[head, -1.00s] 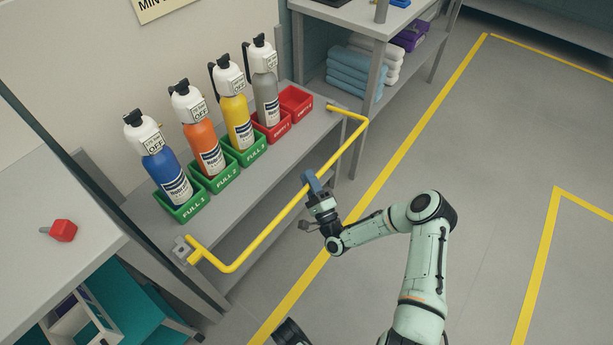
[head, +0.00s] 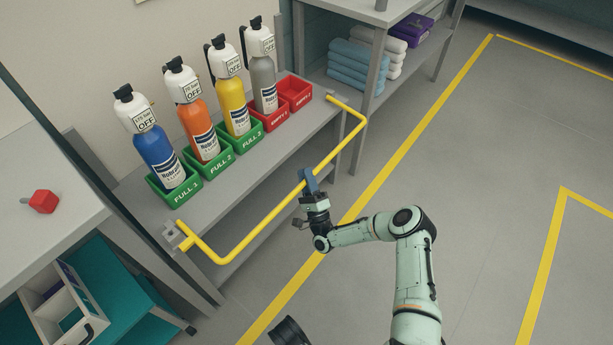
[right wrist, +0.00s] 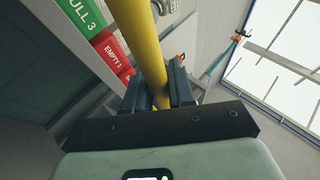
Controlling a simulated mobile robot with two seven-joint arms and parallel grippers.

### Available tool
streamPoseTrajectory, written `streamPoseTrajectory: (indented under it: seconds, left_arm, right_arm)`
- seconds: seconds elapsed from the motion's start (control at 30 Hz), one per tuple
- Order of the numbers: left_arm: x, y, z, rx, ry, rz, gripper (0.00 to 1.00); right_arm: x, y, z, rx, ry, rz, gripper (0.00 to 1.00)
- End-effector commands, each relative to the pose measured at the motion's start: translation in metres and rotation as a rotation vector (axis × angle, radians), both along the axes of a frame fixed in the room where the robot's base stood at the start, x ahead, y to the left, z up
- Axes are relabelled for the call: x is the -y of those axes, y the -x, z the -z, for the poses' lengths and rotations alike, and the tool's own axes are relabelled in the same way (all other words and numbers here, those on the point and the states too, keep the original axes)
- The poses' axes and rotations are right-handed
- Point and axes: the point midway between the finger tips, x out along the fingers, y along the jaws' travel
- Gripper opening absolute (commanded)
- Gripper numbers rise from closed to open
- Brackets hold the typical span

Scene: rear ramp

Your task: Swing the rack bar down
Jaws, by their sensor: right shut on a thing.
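The yellow rack bar (head: 262,228) is a long U-shaped rail hinged at both ends on the front of the grey shelf (head: 199,205). It stands out in front of the shelf, its long side a little below the shelf top in the head view. My right gripper (head: 309,180) is shut on the bar near the middle of its long side. In the right wrist view the yellow bar (right wrist: 145,45) runs between the two dark fingers (right wrist: 158,88). My left gripper is not in view.
Blue (head: 160,160), orange (head: 200,130), yellow (head: 233,105) and grey (head: 265,80) bottles stand in green and red bins behind the bar. The rightmost red bin (head: 295,92) is empty. A red-knobbed object (head: 43,202) lies on the left table. Floor in front is clear.

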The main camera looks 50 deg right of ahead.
Motion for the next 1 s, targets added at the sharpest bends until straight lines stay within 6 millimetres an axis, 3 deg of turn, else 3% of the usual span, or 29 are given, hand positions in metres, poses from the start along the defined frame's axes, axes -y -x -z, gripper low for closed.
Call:
streamPoseTrajectory:
  seconds: [0.77,0.8,0.83,1.0]
  left_arm:
    - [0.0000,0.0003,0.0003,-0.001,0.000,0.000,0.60]
    - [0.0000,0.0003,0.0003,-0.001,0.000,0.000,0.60]
    - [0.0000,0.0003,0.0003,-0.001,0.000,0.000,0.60]
    - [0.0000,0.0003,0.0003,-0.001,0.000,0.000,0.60]
  right_arm:
    - [0.0047,0.0053,0.0057,0.012,-0.001,0.014,0.00]
    - [0.0046,0.0051,0.0055,0.012,-0.001,0.014,0.37]
    - [0.0044,0.0049,0.0053,0.013,-0.002,0.013,0.44]
    - [0.0028,0.0033,0.0039,0.014,-0.001,0.010,0.44]
